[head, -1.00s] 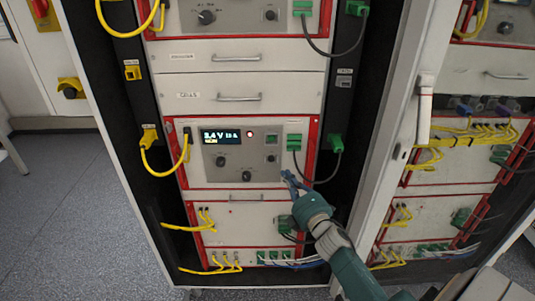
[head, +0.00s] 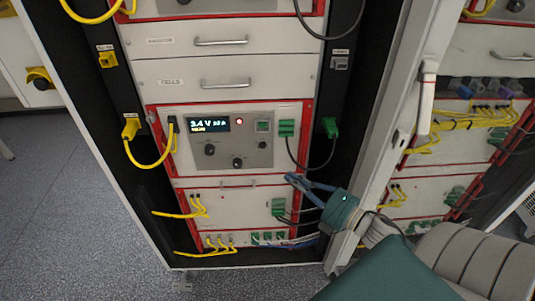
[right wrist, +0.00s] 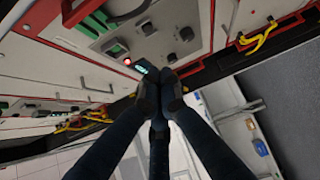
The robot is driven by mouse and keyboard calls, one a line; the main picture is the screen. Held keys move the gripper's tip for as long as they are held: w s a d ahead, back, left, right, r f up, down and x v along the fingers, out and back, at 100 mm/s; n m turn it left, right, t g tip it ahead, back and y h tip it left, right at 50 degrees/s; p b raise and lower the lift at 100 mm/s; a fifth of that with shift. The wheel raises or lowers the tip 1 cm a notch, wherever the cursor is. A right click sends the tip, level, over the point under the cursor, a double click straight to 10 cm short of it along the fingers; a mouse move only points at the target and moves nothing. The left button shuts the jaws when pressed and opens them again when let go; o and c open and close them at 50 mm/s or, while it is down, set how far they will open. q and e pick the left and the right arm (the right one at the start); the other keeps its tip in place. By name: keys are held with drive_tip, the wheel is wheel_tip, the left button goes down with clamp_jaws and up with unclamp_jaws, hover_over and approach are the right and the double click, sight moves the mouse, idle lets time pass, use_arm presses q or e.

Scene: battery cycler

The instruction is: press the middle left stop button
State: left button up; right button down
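The middle unit of the left rack (head: 262,110) has a grey panel with a lit display (head: 208,125) reading about 3.4 V. Its stop button (head: 239,134) is a small round button glowing red, right of the display. The button also shows in the right wrist view (right wrist: 127,61), left of the fingertips. My right gripper (head: 291,179) has its fingertips together and holds nothing. In the head view it is below and right of the button, near the panel's lower right corner. In the right wrist view its tips (right wrist: 163,76) overlap part of the panel. My left gripper is not in view.
A green square button (head: 262,126) and knobs (head: 210,149) share the panel. A black cable (head: 305,165) loops from green connectors at the panel's right. A yellow cable (head: 150,165) hangs at its left. The open door edge (head: 385,150) stands right of the rack.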

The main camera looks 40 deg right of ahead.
drive_tip(key=p, duration=0.2)
approach(263, 146)
drive_tip(key=w+a, duration=0.3)
drive_tip(key=a, duration=0.2)
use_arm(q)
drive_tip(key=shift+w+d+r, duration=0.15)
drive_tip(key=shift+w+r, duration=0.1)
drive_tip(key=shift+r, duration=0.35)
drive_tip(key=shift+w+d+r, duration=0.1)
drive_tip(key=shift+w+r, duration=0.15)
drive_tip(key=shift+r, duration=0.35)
use_arm(e)
drive_tip(key=w, duration=0.1)
drive_tip(key=w+d, duration=0.1)
drive_tip(key=w, duration=0.1)
drive_tip(key=shift+d+f, duration=0.25)
drive_tip(key=shift+d, duration=0.1)
drive_tip(key=shift+w, duration=0.1)
